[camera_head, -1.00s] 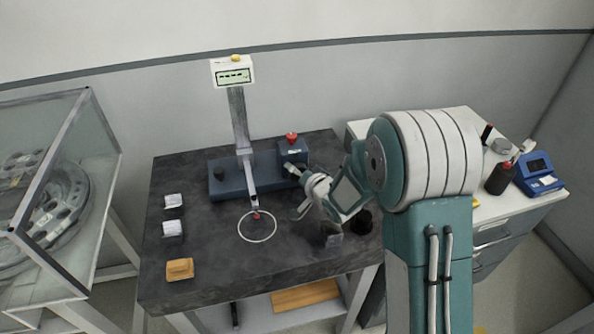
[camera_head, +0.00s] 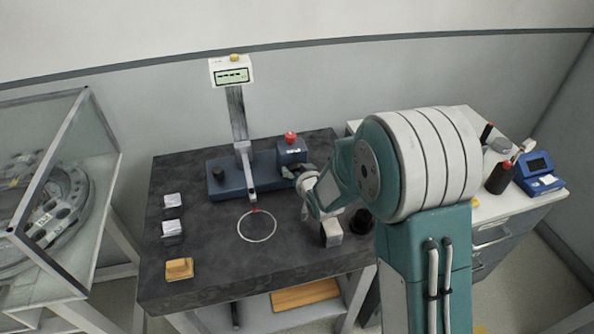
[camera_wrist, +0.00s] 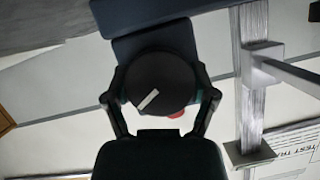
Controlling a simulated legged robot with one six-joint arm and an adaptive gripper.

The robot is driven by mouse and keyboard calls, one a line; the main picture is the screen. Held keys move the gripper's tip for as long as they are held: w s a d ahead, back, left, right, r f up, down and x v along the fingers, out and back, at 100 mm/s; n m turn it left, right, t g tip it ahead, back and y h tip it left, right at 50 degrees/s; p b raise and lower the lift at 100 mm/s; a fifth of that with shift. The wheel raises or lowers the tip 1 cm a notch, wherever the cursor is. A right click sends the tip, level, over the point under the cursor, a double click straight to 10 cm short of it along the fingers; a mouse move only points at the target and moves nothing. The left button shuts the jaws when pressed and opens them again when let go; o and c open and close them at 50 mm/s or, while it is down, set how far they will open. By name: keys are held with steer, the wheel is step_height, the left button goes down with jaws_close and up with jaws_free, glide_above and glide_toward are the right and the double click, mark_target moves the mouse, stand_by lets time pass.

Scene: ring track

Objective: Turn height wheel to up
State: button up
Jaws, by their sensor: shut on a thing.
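The height wheel (camera_wrist: 158,78) is a round black knob with a white pointer line, large in the wrist view. The pointer slants toward the lower left there. My gripper (camera_wrist: 160,99) is shut on it, one finger on each side of its rim. In the head view my gripper (camera_head: 292,173) is at the front of the blue box (camera_head: 291,151) with the red button; it hides most of the wheel. The measuring stand (camera_head: 239,115) has a grey column and a probe arm (camera_head: 250,180), whose red tip (camera_head: 255,210) is above a white ring (camera_head: 257,226).
A display (camera_head: 232,73) tops the column. Two pale blocks (camera_head: 172,229) and an orange block (camera_head: 179,269) lie at the dark table's left. A grey block (camera_head: 331,233) and a black cup (camera_head: 361,221) are below my arm. A glass case (camera_head: 60,200) stands left.

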steer(key=n+h, duration=0.2)
steer(key=n, duration=0.1)
steer(key=n+t, duration=0.1)
steer(key=shift+w+a+r+h, duration=0.1)
steer(key=shift+a+r+h, duration=0.2)
steer(key=shift+r+h, duration=0.1)
steer(key=n+t+h, duration=0.1)
steer(key=n, duration=0.2)
steer(key=shift+f+n+h, duration=0.1)
steer(key=shift+n+h, duration=0.3)
stand_by(0.3)
steer(key=o, duration=1)
steer(key=shift+o, duration=0.2)
steer(key=shift+a+f, duration=0.15)
